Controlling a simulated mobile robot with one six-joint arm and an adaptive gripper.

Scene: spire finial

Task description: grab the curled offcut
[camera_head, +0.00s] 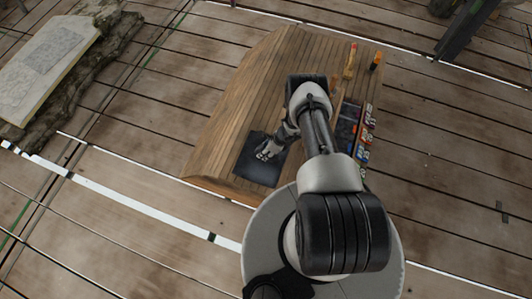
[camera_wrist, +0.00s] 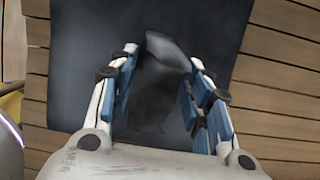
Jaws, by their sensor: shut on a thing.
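The curled offcut (camera_wrist: 165,52) is a dark grey, bent piece between my fingers in the wrist view, with its lighter curled edge toward the far side. My gripper (camera_wrist: 163,72) is shut on it, with the blue finger pads on either side of it. The offcut lies over a dark mat (camera_wrist: 78,65), and I cannot tell whether it touches the mat. In the head view my gripper (camera_head: 268,152) is low over the dark mat (camera_head: 258,180), and the offcut is too small to make out there.
The mat lies on a wooden board (camera_head: 222,120). A tray of small coloured items (camera_head: 362,140) is to the right, partly behind my arm. A brush-like tool (camera_head: 350,62) and an orange-topped black item (camera_head: 376,61) stand at the board's far right. A stone slab (camera_head: 45,65) lies at far left.

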